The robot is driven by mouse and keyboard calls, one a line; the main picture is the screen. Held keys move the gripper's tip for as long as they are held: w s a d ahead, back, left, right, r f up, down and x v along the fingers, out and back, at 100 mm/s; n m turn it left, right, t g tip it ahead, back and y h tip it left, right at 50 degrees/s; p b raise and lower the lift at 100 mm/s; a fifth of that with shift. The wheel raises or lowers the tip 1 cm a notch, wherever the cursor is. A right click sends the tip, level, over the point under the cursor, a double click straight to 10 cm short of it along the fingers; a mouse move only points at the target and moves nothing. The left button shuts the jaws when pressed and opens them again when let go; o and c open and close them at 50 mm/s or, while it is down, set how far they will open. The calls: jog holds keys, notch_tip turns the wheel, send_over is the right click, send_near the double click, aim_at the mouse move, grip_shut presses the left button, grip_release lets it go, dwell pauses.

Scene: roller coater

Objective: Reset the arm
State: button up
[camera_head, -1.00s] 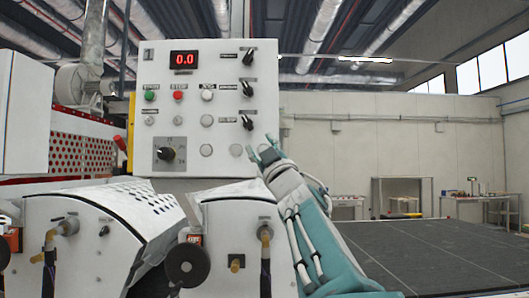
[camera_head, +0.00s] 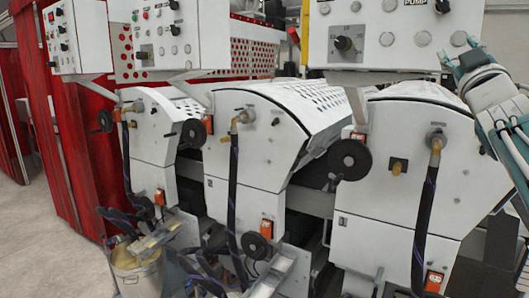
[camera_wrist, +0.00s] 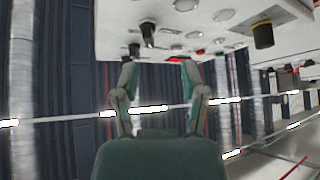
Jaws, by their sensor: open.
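My gripper (camera_head: 462,56) is at the upper right of the head view, beside the right edge of the nearest white control panel (camera_head: 385,58). The teal and white arm reaches up to it from the right edge. In the wrist view, the two fingers of my gripper (camera_wrist: 158,76) stand apart with nothing between them. The panel (camera_wrist: 100,30) fills the top of that view, with black knobs and round buttons. I cannot tell whether a fingertip touches the panel.
White roller coater units with handwheels (camera_head: 350,159) and dark hoses (camera_head: 426,215) fill the middle and right. Another control panel (camera_head: 160,35) stands farther back. A metal bucket (camera_head: 137,275) stands low at left. Red curtains (camera_head: 75,150) and open floor (camera_head: 35,235) lie at far left.

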jog(key=s+a+f+m+g+y, duration=0.1)
jog(key=s+a+f+m+g, duration=0.2)
jog(key=f, duration=0.6)
jog(key=a+f+g, duration=0.4)
jog(key=a+f, duration=0.1)
jog(key=f, duration=0.3)
jog(key=s+a+f+m+g+y, duration=0.1)
jog(key=s+a+f+m+g, duration=0.2)
jog(key=f, duration=0.6)
jog(key=s+a+f+g+y, duration=0.1)
jog(key=s+a+f+g, duration=0.1)
jog(key=s+a+f, duration=0.2)
jog(key=s+a+f+n+g+y, duration=0.1)
jog(key=s+a+f+g+y, duration=0.1)
jog(key=f, duration=0.7)
jog(key=s+a+f+n+g+y, duration=0.1)
jog(key=s+a+f+g, duration=0.3)
jog(key=s+a+f, duration=0.2)
jog(key=shift+s+a+f, duration=0.2)
jog(key=shift+s+f, duration=0.55)
jog(key=shift+s, duration=0.15)
jog(key=shift+s, duration=0.1)
